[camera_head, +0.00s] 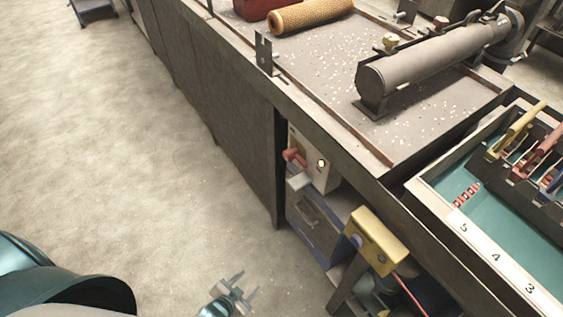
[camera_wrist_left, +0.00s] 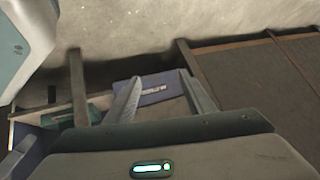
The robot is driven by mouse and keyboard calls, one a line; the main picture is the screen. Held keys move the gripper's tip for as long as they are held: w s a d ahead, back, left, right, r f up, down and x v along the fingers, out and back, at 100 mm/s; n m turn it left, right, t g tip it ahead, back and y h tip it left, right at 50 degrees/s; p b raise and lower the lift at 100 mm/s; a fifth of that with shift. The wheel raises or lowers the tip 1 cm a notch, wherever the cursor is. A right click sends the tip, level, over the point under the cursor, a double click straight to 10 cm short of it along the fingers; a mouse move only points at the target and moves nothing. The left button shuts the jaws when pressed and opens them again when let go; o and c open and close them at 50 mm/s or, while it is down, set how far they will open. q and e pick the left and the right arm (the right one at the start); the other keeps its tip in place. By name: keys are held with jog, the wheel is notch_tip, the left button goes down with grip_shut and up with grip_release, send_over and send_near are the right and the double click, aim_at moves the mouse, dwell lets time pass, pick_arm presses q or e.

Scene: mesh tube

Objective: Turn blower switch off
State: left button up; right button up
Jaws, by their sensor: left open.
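A cream switch box (camera_head: 323,178) with a red knob or lever (camera_head: 293,157) and a small lit lamp (camera_head: 321,163) is mounted under the bench edge in the head view. A yellow box (camera_head: 378,238) with a red cable is lower right of it. I cannot tell for certain which one is the blower switch. My left gripper (camera_head: 246,285) is open and empty, over the floor, below and left of both boxes and apart from them. In the left wrist view its two fingers (camera_wrist_left: 160,82) are spread. My right gripper is not in view.
A blue box (camera_head: 315,228) sits under the bench below the cream box; a blue part also shows between the fingers in the wrist view (camera_wrist_left: 152,90). The bench (camera_head: 350,160) carries a grey cylinder (camera_head: 425,65) and mesh tube (camera_head: 310,14). Floor (camera_head: 150,170) on the left is clear.

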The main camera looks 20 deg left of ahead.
pick_arm(q)
jog(key=w+a+r+m+t+h+b, duration=0.1)
jog(key=w+a+r+m+t+b, duration=0.2)
jog(key=w+a+r+m+b, duration=0.4)
jog(key=w+a+r+m+t+h+b, duration=0.1)
jog(key=w+a+r+m+t+b, duration=0.4)
jog(key=w+r+m, duration=0.55)
jog(key=d+r+m+g+h+b, duration=0.1)
jog(key=d+r+m+h+b, duration=0.1)
jog(key=r+m, duration=0.6)
jog(key=s+d+r+m+g+h+b, duration=0.1)
jog(key=r+m+h+b, duration=0.3)
jog(key=r+m, duration=0.4)
jog(key=d+m+h, duration=0.1)
jog(key=m, duration=0.3)
jog(key=shift+r+m+g+h, duration=0.3)
jog(key=shift+r+m+h, duration=0.05)
jog(key=shift+r+h, duration=0.05)
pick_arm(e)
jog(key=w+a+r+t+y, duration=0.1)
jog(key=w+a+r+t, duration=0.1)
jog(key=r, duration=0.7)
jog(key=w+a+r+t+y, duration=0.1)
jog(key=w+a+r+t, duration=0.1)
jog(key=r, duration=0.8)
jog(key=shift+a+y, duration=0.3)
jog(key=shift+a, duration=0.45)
